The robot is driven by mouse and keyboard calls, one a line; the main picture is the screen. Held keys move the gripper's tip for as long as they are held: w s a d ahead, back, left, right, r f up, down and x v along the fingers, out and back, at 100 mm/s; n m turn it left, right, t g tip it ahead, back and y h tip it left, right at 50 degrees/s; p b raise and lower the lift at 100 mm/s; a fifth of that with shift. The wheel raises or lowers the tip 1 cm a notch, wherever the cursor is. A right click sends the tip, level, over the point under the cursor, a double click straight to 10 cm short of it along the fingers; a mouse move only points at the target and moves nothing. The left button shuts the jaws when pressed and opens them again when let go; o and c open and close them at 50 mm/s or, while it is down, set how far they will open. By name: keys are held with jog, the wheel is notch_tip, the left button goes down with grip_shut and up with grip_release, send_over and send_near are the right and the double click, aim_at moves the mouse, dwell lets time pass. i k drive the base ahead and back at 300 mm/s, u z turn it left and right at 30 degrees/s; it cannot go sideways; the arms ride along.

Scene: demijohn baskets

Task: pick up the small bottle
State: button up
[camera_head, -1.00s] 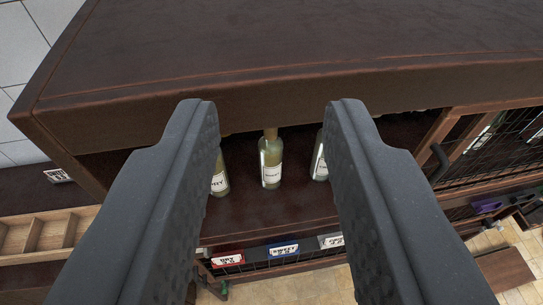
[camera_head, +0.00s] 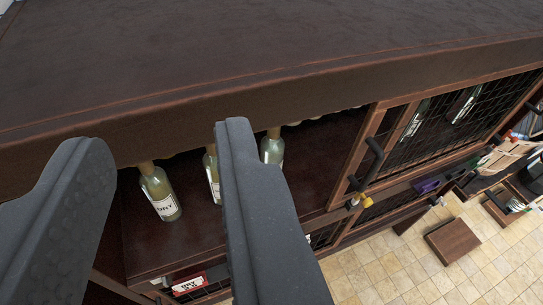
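Three small pale-green bottles with light caps stand on a dark shelf inside the cabinet. The left bottle (camera_head: 160,197) has a white label that seems to read DRY, and it shows between my fingers. The middle bottle (camera_head: 211,172) is partly hidden by my right finger. The right bottle (camera_head: 272,148) stands just right of that finger, its lower part covered. My gripper (camera_head: 158,137) is open, its two dark fingers wide apart, with nothing held. Its depth relative to the bottles is hard to judge.
The thick cabinet top (camera_head: 270,60) overhangs the shelf (camera_head: 145,248). A wire-mesh door (camera_head: 450,115) with a dark handle (camera_head: 373,160) is on the right. Tiled floor (camera_head: 390,270) and a brown box (camera_head: 452,241) lie below.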

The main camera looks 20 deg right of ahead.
aim_at(273, 146)
jog(key=u, duration=0.8)
jog(key=k, duration=0.65)
jog(key=z, duration=0.55)
